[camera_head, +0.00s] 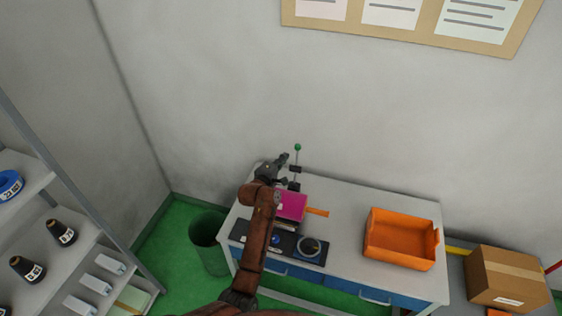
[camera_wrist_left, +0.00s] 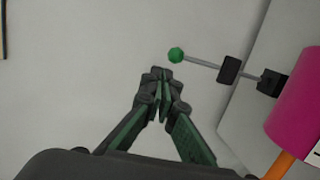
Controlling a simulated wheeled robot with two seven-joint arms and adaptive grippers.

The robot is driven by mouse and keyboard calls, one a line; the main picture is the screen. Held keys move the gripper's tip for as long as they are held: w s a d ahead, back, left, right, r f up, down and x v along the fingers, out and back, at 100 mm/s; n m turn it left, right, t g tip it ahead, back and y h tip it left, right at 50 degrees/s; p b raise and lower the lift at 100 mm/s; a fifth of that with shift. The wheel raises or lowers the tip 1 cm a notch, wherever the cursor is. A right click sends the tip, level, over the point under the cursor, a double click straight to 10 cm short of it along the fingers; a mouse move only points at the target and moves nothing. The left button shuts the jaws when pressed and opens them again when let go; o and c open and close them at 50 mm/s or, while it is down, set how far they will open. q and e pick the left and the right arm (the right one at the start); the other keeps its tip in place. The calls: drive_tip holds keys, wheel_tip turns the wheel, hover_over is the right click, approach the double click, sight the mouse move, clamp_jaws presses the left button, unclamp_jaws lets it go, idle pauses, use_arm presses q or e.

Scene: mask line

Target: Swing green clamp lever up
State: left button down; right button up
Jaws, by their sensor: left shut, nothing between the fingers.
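The green clamp lever (camera_head: 298,147) is a thin rod with a green ball at its end. In the head view it stands up at the back of the table. The left wrist view shows its green ball (camera_wrist_left: 176,55), the rod and dark clamp blocks. My left gripper (camera_head: 284,158) is beside the lever, a little left of it in the head view. In the left wrist view the left gripper (camera_wrist_left: 161,76) has its fingertips together, empty, with a visible gap to the green ball. My right gripper is not in view.
An orange bin (camera_head: 400,238) stands to the right. A dark panel (camera_head: 310,247) lies at the front. A green waste bin (camera_head: 208,240) stands left of the table.

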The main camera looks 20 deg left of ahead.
use_arm(q)
drive_tip(key=shift+r+v, duration=0.25)
drive_tip(key=shift+v, duration=0.9)
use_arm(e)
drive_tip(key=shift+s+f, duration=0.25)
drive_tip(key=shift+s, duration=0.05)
